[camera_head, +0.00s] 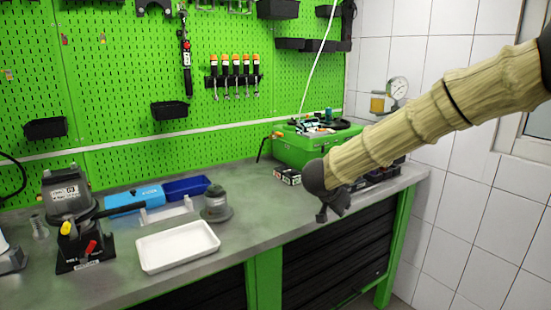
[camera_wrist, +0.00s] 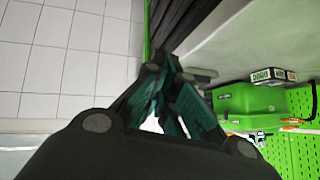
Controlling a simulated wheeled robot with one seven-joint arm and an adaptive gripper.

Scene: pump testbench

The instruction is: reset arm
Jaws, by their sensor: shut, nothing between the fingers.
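My arm, in a tan ribbed sleeve, reaches in from the right in the head view. My gripper (camera_head: 331,208) hangs at its end, pointing down, in front of the right part of the workbench (camera_head: 120,283). Its fingers also show in the wrist view (camera_wrist: 169,68), where they come together and hold nothing. The gripper is apart from the objects on the bench. The arm hides part of the bench's right end.
A white tray (camera_head: 178,247), a black pump device (camera_head: 72,215), a grey round part (camera_head: 215,205) and a blue bin (camera_head: 186,187) stand on the bench. A green case (camera_head: 302,150) stands behind at right. Small boxes (camera_head: 287,175) lie near it. A tiled wall (camera_head: 455,215) closes the right side.

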